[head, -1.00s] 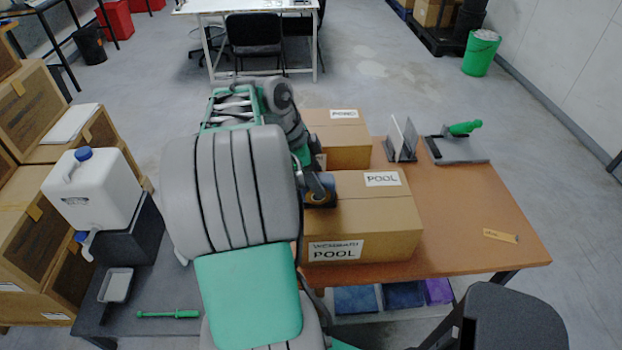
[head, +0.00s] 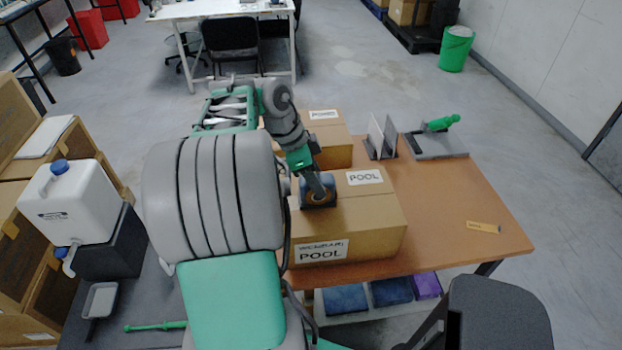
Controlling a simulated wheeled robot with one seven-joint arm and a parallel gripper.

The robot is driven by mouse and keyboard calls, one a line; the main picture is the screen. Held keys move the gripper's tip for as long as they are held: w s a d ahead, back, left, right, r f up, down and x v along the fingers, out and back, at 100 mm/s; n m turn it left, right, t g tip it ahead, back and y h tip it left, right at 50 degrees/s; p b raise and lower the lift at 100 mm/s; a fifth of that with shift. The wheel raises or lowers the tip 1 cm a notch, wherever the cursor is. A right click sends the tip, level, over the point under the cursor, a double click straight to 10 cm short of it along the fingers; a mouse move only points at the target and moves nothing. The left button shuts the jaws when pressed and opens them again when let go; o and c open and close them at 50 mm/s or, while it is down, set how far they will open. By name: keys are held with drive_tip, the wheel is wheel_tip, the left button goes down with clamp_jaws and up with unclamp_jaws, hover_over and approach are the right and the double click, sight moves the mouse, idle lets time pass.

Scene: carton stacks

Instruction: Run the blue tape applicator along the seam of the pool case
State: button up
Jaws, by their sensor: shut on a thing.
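The pool case (head: 372,222) is a closed brown carton with POOL labels on its top and front, standing on the near part of the brown table. My arm hides the left end of the case. Whether tape lies on the seam cannot be made out.
A metal upright holder (head: 381,138) and a green-handled tool on a grey plate (head: 437,144) are at the table's back. A yellow strip (head: 484,227) lies right. The table's right side is mostly clear.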

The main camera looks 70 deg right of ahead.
sight(334, 176)
drive_tip(key=shift+s+d+f+b, duration=0.15)
drive_tip(key=shift+s+d, duration=0.15)
drive_tip(key=shift+s, duration=0.35)
drive_tip(key=shift+s+d+r+b, duration=0.1)
drive_tip(key=shift+s+d, duration=0.25)
drive_tip(key=shift+s, duration=0.35)
drive_tip(key=shift+s+d+f+b, duration=0.15)
drive_tip(key=shift+s+d, duration=0.15)
drive_tip(key=shift+s, duration=0.35)
drive_tip(key=shift+s+d+r, duration=0.1)
drive_tip(key=shift+s+d, duration=1)
drive_tip(key=shift+s, duration=1.15)
drive_tip(key=shift+s+d+f, duration=0.1)
drive_tip(key=shift+s+d, duration=1.05)
drive_tip(key=shift+s, duration=1.05)
drive_tip(key=shift+s+d+r, duration=0.1)
drive_tip(key=shift+s+d, duration=1)
drive_tip(key=shift+s, duration=1.15)
drive_tip(key=shift+r, duration=0.15)
wheel_tip(334, 176, up, 6)
drive_tip(key=p, duration=0.4)
